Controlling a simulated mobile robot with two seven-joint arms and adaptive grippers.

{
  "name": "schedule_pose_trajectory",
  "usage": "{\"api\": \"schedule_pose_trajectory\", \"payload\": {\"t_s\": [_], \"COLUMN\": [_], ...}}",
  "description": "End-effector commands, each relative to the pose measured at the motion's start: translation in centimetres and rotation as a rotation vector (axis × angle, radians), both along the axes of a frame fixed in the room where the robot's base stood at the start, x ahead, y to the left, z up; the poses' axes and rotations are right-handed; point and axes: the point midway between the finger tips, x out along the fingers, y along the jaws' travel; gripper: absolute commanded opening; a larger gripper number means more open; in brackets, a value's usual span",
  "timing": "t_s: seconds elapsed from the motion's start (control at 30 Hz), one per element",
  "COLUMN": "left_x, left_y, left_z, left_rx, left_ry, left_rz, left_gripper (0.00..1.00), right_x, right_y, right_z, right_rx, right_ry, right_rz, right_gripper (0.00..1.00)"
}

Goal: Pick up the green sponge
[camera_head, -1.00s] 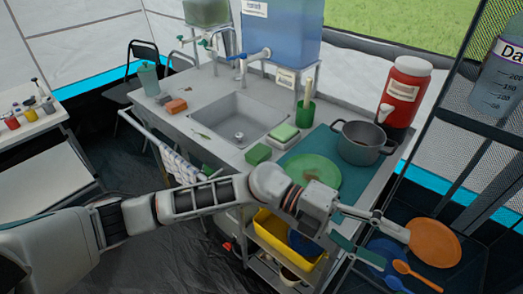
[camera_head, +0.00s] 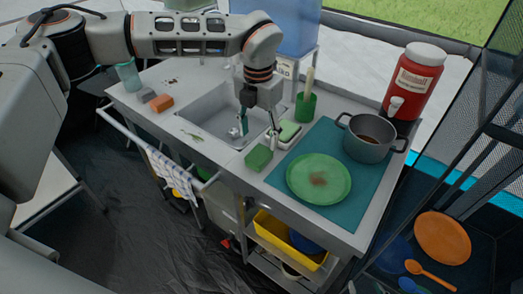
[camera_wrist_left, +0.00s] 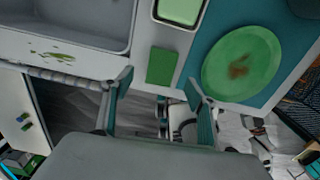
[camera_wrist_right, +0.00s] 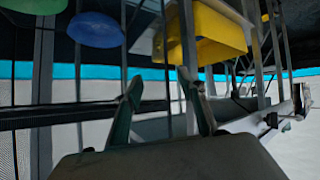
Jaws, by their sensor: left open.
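The green sponge (camera_head: 259,157) is a small dark green block lying on the counter by the front edge, between the sink and the teal mat. It also shows in the left wrist view (camera_wrist_left: 162,66). My left gripper (camera_head: 257,132) is open and empty, above the right side of the sink and behind the sponge in the head view. In the left wrist view the sponge lies beyond the fingertips (camera_wrist_left: 158,82), between them. My right gripper (camera_wrist_right: 159,82) is out of the head view; its fingers are apart and empty in the right wrist view.
A lighter green block in a dish (camera_head: 289,133) sits close behind the sponge. A green plate (camera_head: 319,178) and a grey pot (camera_head: 370,138) stand on the mat to the right. A green cup (camera_head: 306,106) stands behind. A yellow bin (camera_head: 290,240) is below.

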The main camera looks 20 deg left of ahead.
Motion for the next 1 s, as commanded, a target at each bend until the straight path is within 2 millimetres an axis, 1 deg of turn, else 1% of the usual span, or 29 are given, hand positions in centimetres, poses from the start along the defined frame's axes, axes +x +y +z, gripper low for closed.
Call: {"api": "schedule_pose_trajectory", "payload": {"t_s": [0.1, 0.2, 0.27, 0.37, 0.63, 0.7, 0.87, 0.9, 0.97, 1.0], "left_x": [-0.1, -0.1, -0.1, -0.1, -0.2, -0.1, -0.1, -0.1, -0.1, -0.1], "left_y": [0.1, 0.0, 0.0, 0.0, -0.1, -0.1, -0.1, -0.1, -0.1, -0.1], "left_z": [-1.4, -2.4, -2.7, -3.5, -7.2, -7.6, -7.6, -7.6, -7.6, -7.6], "left_rx": [0.002, 0.0, -0.001, 0.0, -0.001, -0.001, -0.002, -0.002, -0.002, -0.002], "left_ry": [0.006, 0.004, 0.004, 0.005, 0.006, 0.003, 0.003, 0.003, 0.003, 0.003], "left_rz": [0.001, 0.001, 0.001, 0.0, -0.001, -0.001, -0.001, -0.001, -0.001, -0.001], "left_gripper": [0.58, 0.58, 0.58, 0.58, 0.58, 0.58, 0.58, 0.55, 0.39, 0.29], "right_x": [-0.8, -1.6, -1.8, -1.9, -1.4, -1.3, -1.2, -1.2, -1.1, -1.1], "right_y": [0.0, 0.0, 0.0, -0.1, 0.0, 0.0, 0.0, 0.0, 0.0, 0.0], "right_z": [-0.4, -1.0, -1.2, -1.3, -0.8, -0.7, -0.4, -0.4, -0.4, -0.4], "right_rx": [0.0, -0.001, -0.002, -0.003, -0.003, -0.002, -0.001, -0.001, -0.001, -0.001], "right_ry": [0.014, 0.03, 0.035, 0.038, 0.03, 0.027, 0.022, 0.021, 0.021, 0.021], "right_rz": [0.001, 0.0, 0.001, 0.0, 0.001, 0.001, 0.001, 0.001, 0.001, 0.001], "right_gripper": [0.4, 0.4, 0.4, 0.4, 0.4, 0.4, 0.4, 0.4, 0.4, 0.4]}}
